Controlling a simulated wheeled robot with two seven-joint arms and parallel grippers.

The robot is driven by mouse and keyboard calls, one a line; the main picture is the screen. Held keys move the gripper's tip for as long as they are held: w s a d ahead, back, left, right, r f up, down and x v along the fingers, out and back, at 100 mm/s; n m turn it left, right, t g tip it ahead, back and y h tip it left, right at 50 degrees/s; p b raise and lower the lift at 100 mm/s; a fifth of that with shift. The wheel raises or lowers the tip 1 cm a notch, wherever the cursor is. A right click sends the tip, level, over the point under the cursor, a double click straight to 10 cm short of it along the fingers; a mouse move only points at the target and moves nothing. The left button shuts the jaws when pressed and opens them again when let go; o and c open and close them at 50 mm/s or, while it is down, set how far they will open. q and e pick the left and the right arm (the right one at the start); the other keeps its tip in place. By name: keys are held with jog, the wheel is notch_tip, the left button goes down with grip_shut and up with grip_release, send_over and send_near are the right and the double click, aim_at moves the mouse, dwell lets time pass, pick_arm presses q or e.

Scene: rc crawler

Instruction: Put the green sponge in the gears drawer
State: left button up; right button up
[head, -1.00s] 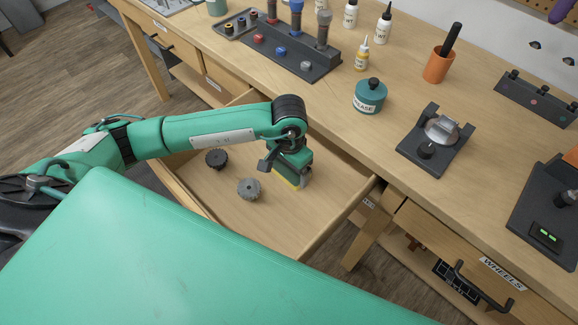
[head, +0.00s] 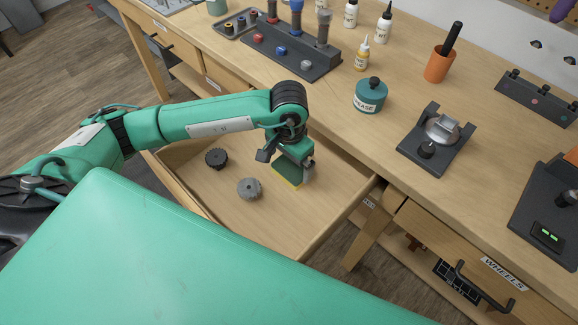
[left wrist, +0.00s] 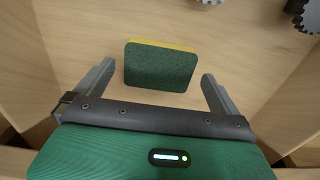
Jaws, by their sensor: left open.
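The green sponge (head: 287,176), with a yellow layer, is inside the pulled-out drawer (head: 300,220) and appears to lie on its floor. Two gears, a grey one (head: 249,188) and a dark one (head: 216,158), lie in the same drawer to its left. My left gripper (head: 286,160) is open just above the sponge. In the left wrist view the sponge (left wrist: 160,67) sits between the spread fingers, with a gap on each side. The drawer's front label is hidden. My right gripper is not in view.
The bench top above the drawer carries a teal grease tub (head: 370,95), an orange cup (head: 439,64), a black fixture (head: 436,141) and a dark rack (head: 290,50). A closed drawer marked WHEELS (head: 490,262) is at right. The drawer floor nearest me is clear.

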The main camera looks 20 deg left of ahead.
aim_at(289, 169)
pick_arm(q)
notch_tip(289, 169, up, 9)
jog(key=shift+b, duration=0.45)
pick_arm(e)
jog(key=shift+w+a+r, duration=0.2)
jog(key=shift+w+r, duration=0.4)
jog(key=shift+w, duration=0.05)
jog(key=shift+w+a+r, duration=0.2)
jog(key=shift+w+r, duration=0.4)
pick_arm(q)
jog(key=shift+f, duration=0.1)
